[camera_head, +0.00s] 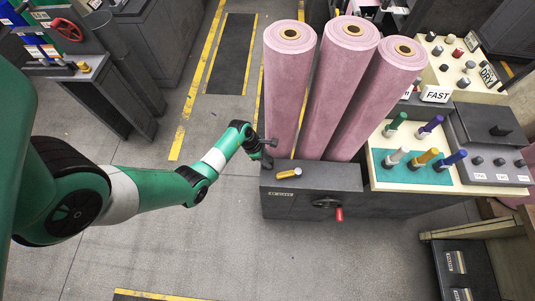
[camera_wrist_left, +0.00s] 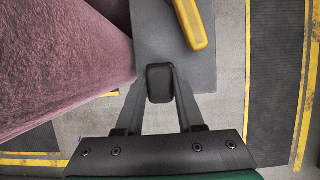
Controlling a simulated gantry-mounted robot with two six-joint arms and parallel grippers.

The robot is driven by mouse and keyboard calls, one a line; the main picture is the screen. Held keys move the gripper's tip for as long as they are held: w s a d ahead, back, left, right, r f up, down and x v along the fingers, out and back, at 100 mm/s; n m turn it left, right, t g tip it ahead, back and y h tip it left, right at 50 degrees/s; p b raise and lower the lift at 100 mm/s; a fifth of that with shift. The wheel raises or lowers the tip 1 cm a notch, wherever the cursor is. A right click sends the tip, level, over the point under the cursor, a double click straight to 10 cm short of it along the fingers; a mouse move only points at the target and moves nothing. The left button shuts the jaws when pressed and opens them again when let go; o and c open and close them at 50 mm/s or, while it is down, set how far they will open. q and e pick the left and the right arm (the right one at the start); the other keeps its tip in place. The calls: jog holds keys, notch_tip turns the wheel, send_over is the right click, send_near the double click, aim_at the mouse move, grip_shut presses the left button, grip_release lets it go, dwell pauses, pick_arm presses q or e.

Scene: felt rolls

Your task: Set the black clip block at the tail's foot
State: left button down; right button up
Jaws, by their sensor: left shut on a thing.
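My left gripper (camera_head: 262,152) is beside the lower left pink roll, above the left end of the grey stand's top. In the left wrist view my left gripper (camera_wrist_left: 160,90) is shut on the black clip block (camera_wrist_left: 160,80), a small rounded dark block between its fingertips. The three pink felt rolls (camera_head: 333,90) lean side by side behind the grey stand (camera_head: 335,175). The nearest roll (camera_wrist_left: 60,60) fills the left of the wrist view. I cannot make out a separate tail. My right gripper is not in view.
A yellow-handled tool (camera_head: 289,173) lies on the grey top; it also shows in the wrist view (camera_wrist_left: 192,22), just beyond the block. A red-handled crank (camera_head: 338,213) is on the stand's front. Coloured pegs stand on a teal mat (camera_head: 440,177) at right. Open floor lies left.

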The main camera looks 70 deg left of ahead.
pick_arm(q)
jog(key=shift+f+b, duration=0.35)
jog(key=shift+f, duration=0.15)
dwell(0.5)
jog(key=shift+c, duration=2.2)
grip_release()
jog(key=p+v, duration=0.4)
jog(key=v, duration=0.7)
jog(key=shift+s+r+p, duration=0.2)
jog(key=shift+r+p, duration=0.05)
jog(key=shift+p, duration=0.1)
jog(key=shift+a, duration=0.1)
